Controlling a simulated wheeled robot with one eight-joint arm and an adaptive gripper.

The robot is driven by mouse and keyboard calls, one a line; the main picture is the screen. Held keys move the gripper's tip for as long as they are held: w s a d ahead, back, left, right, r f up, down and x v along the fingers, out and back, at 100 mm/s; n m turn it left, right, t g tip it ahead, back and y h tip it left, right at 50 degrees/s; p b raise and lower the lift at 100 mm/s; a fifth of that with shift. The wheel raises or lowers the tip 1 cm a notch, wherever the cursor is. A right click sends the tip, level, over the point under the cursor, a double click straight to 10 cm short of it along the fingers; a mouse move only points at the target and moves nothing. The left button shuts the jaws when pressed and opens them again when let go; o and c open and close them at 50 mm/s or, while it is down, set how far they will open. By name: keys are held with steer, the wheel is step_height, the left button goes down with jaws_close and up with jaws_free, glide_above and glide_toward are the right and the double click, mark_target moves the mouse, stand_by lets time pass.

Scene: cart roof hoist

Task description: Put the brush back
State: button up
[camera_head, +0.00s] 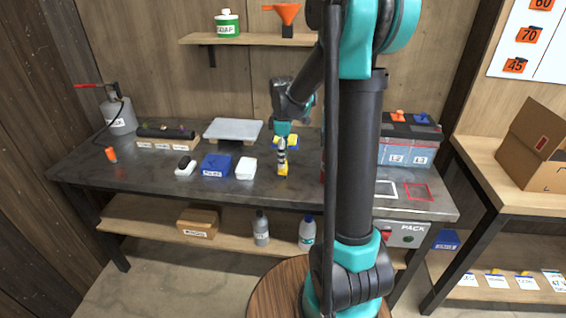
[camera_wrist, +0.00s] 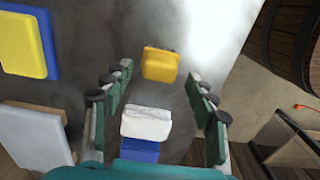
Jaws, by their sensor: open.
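A small yellow block-like piece (camera_head: 283,169) with a dark edge sits on the grey workbench near its front. It also shows in the wrist view (camera_wrist: 160,66). I take it for the brush, but its bristles are not clear. My gripper (camera_head: 283,152) points down just above it. In the wrist view my open gripper (camera_wrist: 161,76) has the yellow piece between its fingertips, with gaps on both sides. I see no contact. A white box (camera_head: 245,168) and a blue labelled box (camera_head: 215,165) stand left of it.
A yellow-and-blue item (camera_head: 290,141) lies behind my gripper. A grey raised plate (camera_head: 233,130), a black-topped white item (camera_head: 185,165) and a gas canister (camera_head: 118,112) are farther left.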

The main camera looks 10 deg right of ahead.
step_height(320, 180, up, 8)
steer(key=s+d+f+m+t, duration=0.2)
steer(key=s+f+m, duration=0.4)
steer(key=s, duration=0.5)
steer(key=s+d+f+m+t, duration=0.2)
steer(key=s+f+m, duration=0.4)
steer(key=s, duration=0.5)
steer(key=shift+f+m, duration=0.2)
steer(key=shift+m, duration=1)
